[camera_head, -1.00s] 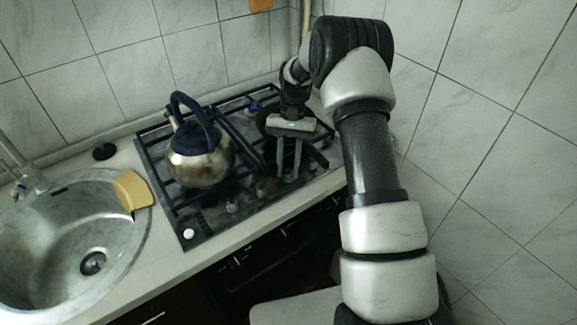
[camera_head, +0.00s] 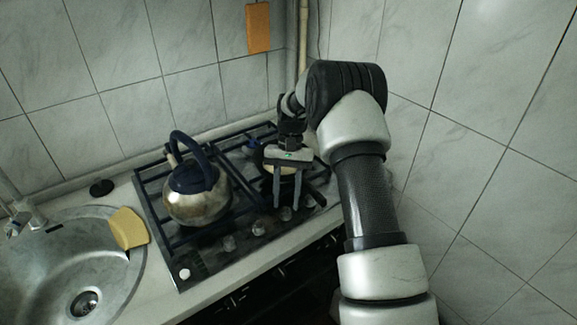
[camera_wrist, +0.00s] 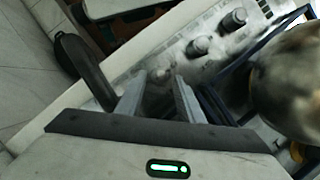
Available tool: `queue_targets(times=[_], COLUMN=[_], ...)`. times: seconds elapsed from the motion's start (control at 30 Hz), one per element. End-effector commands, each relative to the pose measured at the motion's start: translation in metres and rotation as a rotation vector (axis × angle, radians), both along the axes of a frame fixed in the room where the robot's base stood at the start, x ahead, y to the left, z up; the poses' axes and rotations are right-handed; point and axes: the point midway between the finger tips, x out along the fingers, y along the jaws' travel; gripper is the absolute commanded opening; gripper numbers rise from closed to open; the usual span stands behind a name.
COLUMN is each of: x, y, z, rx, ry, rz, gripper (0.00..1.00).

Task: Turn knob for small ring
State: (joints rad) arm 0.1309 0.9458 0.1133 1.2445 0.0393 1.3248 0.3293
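A row of round grey knobs lies along the front of the dark hob (camera_head: 208,265). In the head view I see a left knob (camera_head: 229,243), a middle knob (camera_head: 258,228) and a right knob (camera_head: 285,213). My gripper (camera_head: 287,206) points down, fingers apart, over the right end of the row. In the wrist view my open gripper (camera_wrist: 160,78) has a blurred pale knob (camera_wrist: 161,75) showing between its fingertips. Contact cannot be told. Two darker knobs, a nearer one (camera_wrist: 199,46) and a farther one (camera_wrist: 234,18), stand clear of the fingers.
A kettle (camera_head: 197,207) stands on the left burner grate, close to the knobs. A dark pan's handle (camera_head: 318,196) sticks out just right of my gripper; it also shows in the wrist view (camera_wrist: 82,68). The sink (camera_head: 50,265) and a yellow sponge (camera_head: 129,229) are left. Tiled walls enclose the corner.

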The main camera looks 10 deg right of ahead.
Motion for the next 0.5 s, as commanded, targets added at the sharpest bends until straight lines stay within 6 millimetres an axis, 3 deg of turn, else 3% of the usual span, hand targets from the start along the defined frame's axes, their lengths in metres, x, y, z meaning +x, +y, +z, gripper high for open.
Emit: queue_targets(times=[0.5], x=[0.044], y=[-0.018], z=[0.114], rx=[-0.001], ry=[-0.005], rz=[0.001], gripper=[0.34])
